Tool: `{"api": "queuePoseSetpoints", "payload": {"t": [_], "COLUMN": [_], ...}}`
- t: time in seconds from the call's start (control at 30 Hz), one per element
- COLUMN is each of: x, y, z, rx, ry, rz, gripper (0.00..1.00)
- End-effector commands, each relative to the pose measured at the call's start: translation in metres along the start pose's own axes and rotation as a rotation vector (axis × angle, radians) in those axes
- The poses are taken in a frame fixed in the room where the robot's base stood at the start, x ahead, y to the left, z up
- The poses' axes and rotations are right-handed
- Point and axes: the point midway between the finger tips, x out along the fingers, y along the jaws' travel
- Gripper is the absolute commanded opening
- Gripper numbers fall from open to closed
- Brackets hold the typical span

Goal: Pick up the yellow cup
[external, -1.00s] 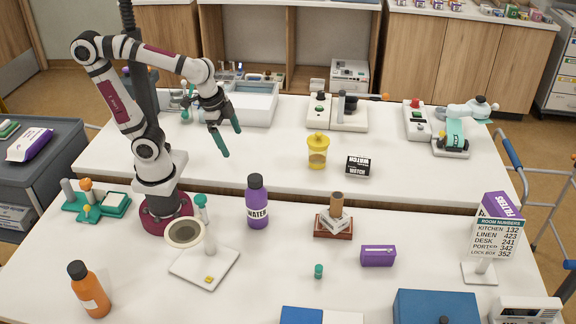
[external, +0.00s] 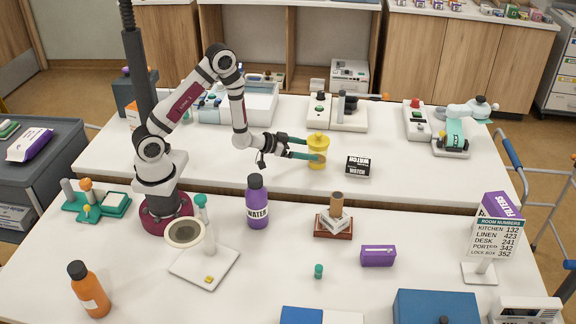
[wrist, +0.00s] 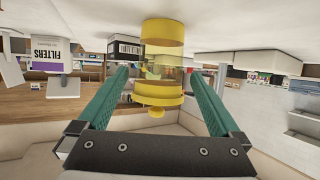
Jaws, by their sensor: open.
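The yellow cup (external: 318,143) stands upright on the back white table, with a yellow lid and knob and a see-through middle. My gripper (external: 305,148) reaches it from the left, low and level, with its green fingers pointing right. In the wrist view the yellow cup (wrist: 162,62) appears upside down, ahead of and between the fingertips of my gripper (wrist: 158,72). The fingers are open, one on each side, with gaps showing between them and the cup. Whether a fingertip touches the cup is not clear.
A black-and-white watch box (external: 358,166) lies just right of the cup. A device with a green button (external: 318,112) stands behind it. A purple water bottle (external: 257,202) stands in front, left. The table to the cup's left is mostly clear.

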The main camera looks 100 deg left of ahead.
Motion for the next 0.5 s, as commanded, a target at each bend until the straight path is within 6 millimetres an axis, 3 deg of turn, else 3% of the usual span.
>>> {"api": "queuePoseSetpoints", "payload": {"t": [0.2,0.47,0.5], "x": [0.043,0.05,0.05], "y": [0.0,0.0,0.0], "z": [0.0,0.0,0.0], "rx": [0.0,-0.002,-0.001], "ry": [0.001,-0.001,-0.001], "rz": [0.001,0.0,0.0], "gripper": [1.0,1.0,0.95]}}
